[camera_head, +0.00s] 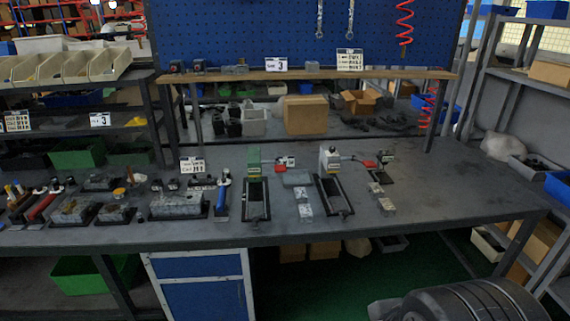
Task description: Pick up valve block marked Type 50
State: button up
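Several small grey metal blocks lie on the dark workbench (420,205). Two pale blocks, an upper one (301,194) and a lower one (305,211), lie between two black-framed fixtures. Two more, an upper one (376,189) and a lower one (386,205), lie right of the right fixture. These look like valve blocks, but any type marking is too small to read, so I cannot tell which is Type 50. My gripper is not in view. A dark ribbed rounded part at the bottom right looks like part of my own body.
A green-topped fixture (254,188) and a grey-topped fixture (331,184) flank the middle blocks. A flat grey block (297,177) lies behind them. Tools and parts crowd the bench's left side; its right side is clear. A shelf (310,73) and blue pegboard (260,35) stand behind.

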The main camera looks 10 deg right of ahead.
aim_at(300, 194)
jog(key=i+l, duration=0.1)
jog(key=i, duration=0.45)
jog(key=i+l, duration=0.15)
jog(key=i, duration=0.45)
